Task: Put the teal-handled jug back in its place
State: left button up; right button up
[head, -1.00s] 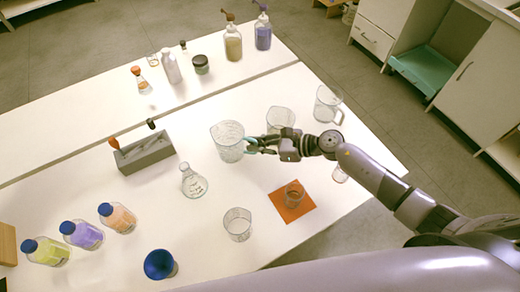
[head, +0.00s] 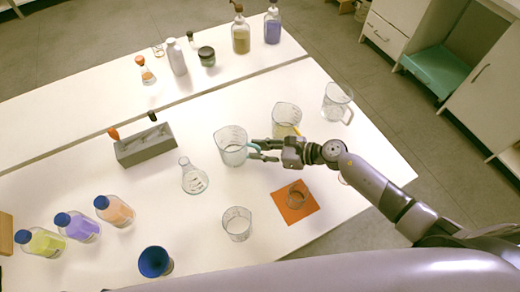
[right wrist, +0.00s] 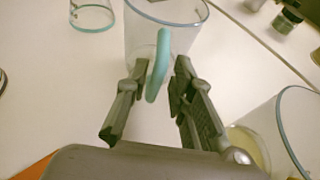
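The clear jug with the teal handle (head: 232,153) stands upright on the white table, left of my right gripper. In the right wrist view the jug (right wrist: 150,35) is ahead, and its teal handle (right wrist: 160,62) lies between my fingers. My right gripper (head: 263,150) is open, with a finger on each side of the handle and gaps showing in the right wrist view (right wrist: 161,80). My left gripper is not in view.
A yellow-handled jug (head: 286,116) stands close behind my right gripper. Another clear jug (head: 336,101) is farther right. A beaker stands on an orange mat (head: 309,207). A flask (head: 193,180), a beaker (head: 237,224) and a grey holder (head: 146,147) are nearby.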

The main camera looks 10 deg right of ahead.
jog(key=shift+o, duration=0.3)
jog(key=shift+s+a, duration=0.1)
jog(key=shift+r, duration=0.1)
jog(key=shift+r, duration=0.15)
jog(key=b+v, duration=0.2)
jog(key=v, duration=1)
